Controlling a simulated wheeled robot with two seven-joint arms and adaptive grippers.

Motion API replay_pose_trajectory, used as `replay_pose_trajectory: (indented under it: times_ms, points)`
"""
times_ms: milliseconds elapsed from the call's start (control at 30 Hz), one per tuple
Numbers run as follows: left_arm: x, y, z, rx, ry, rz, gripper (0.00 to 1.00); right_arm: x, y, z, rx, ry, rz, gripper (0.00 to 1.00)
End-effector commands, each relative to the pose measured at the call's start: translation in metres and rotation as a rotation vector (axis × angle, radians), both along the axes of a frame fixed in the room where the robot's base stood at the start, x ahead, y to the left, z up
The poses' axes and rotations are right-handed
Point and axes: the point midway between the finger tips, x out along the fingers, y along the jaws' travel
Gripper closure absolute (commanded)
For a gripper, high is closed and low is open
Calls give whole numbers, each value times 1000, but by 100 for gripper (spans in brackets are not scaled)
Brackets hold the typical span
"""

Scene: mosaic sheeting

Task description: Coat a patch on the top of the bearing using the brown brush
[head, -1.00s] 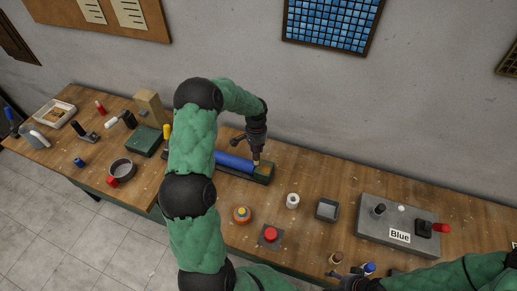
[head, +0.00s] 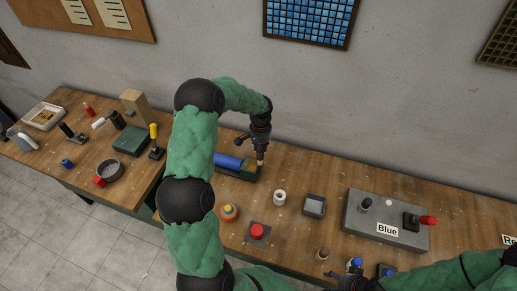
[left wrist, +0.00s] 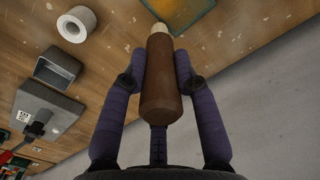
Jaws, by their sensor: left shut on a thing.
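My left gripper (head: 261,152) is shut on the brown brush (left wrist: 160,85), whose pale tip points away from the fingers. The gripper points down at the right end of a dark green stand that carries a blue roller (head: 229,162). The bearing appears to be the gold-topped block (head: 249,171) at that end; its top also shows in the left wrist view (left wrist: 185,12). The tip is at the block's edge in the picture; I cannot tell whether it touches. My right gripper (head: 342,276) is low in the head view, its fingers too small to read.
A white roll (head: 279,198), a grey open box (head: 314,206), a red button (head: 257,232) and an orange round item (head: 228,212) stand nearby. A grey control box (head: 385,220) labelled Blue is at right. The wall is close behind the stand.

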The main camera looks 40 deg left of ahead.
Motion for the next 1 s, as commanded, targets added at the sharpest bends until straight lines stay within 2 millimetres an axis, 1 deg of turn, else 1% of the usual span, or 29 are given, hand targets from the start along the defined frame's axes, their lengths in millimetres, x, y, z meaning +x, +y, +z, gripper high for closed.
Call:
replay_pose_trajectory:
  times_ms: [33, 167, 600, 767, 1000]
  points:
    - [3, 1, 21, 5, -13, 2, 100, 0, 0, 6, 0, 0, 1, 28]
    - [3, -1, 29, 2, -7, 1, 100, 0, 0, 11, 0, 0, 1, 28]
    - [5, -7, 69, 2, -7, 0, 100, 0, 0, 30, 0, 0, 1, 28]
    - [6, -8, 76, 2, -7, 0, 100, 0, 0, 34, 0, 0, 1, 28]
    - [6, -8, 76, 2, -7, 0, 100, 0, 0, 33, 0, 0, 1, 28]
